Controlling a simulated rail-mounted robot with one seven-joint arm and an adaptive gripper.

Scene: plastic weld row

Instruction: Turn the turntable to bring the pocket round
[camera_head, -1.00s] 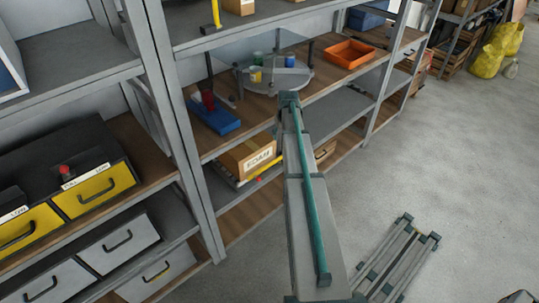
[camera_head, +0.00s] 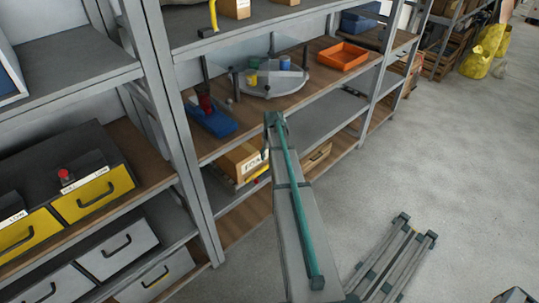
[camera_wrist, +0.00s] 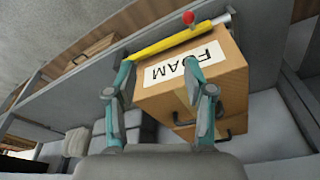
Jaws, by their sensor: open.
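The turntable (camera_head: 262,91) is a round grey disc on the wooden shelf in the head view. Several small pieces stand on it, among them a yellow cup (camera_head: 252,79) and a blue cup (camera_head: 285,63). A clear panel stands around it on dark posts. I cannot make out the pocket. My gripper (camera_wrist: 157,75) is open and empty in the wrist view, its fingers in front of a cardboard box labelled FOAM (camera_wrist: 225,75). I cannot tell whether they touch it. The turntable does not show in the wrist view.
An orange tray (camera_head: 342,62) stands right of the turntable, a blue bin with a red item (camera_head: 212,120) to its left. A yellow tube (camera_wrist: 170,43) with a red ball (camera_wrist: 188,17) lies beside the box. Shelf uprights flank the bay. The floor at right is mostly clear.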

